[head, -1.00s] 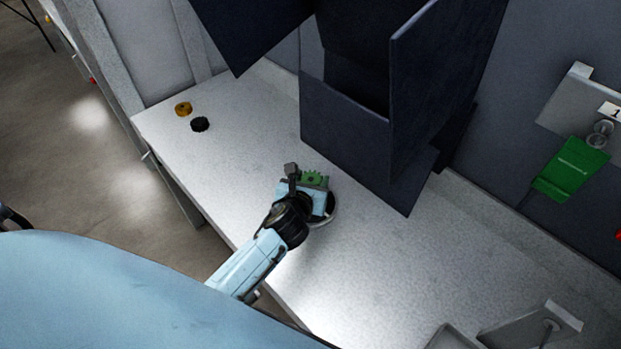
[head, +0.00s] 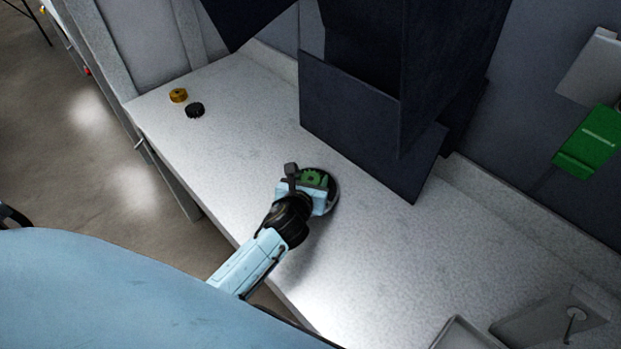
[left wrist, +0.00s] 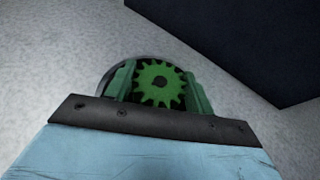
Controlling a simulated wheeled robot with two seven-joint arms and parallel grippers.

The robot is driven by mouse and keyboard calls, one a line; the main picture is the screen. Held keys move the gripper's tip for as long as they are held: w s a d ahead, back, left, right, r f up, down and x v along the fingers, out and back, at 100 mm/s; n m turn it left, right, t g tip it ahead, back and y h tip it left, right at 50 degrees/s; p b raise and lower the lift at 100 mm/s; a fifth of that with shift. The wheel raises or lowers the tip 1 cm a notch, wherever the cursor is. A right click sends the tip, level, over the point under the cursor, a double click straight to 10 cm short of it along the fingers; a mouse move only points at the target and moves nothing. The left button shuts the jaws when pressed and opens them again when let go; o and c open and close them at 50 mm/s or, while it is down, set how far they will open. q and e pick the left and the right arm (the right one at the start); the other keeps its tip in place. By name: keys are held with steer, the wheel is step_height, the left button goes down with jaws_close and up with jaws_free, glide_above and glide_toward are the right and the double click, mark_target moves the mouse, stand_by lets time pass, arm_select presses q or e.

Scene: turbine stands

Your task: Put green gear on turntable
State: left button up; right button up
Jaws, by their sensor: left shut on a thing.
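The green gear (head: 312,178) is between the fingers of my left gripper (head: 314,180), which is shut on it. In the left wrist view the green gear (left wrist: 159,84) sits flat between the two green fingers of the left gripper (left wrist: 158,88). The turntable (head: 333,190) is a round disc on the table, directly under or behind the gear and mostly hidden by the gripper. Its rim also shows in the left wrist view (left wrist: 113,75). I cannot tell whether the gear touches it. My right gripper is not in view.
A yellow gear (head: 178,95) and a black gear (head: 195,110) lie on the grey table (head: 240,120) at the far left. A dark angular bin (head: 350,125) stands behind the turntable. A green holder (head: 590,145) is on the wall at right. A grey tray (head: 465,335) lies front right.

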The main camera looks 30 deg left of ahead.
arm_select(q)
steer(key=shift+f, duration=0.3)
steer(key=o, duration=1.6)
steer(key=shift+o, duration=0.2)
steer(key=shift+p+v, duration=0.45)
steer(key=shift+v, duration=0.4)
steer(key=shift+p+v, duration=1.5)
steer(key=shift+v, duration=1.2)
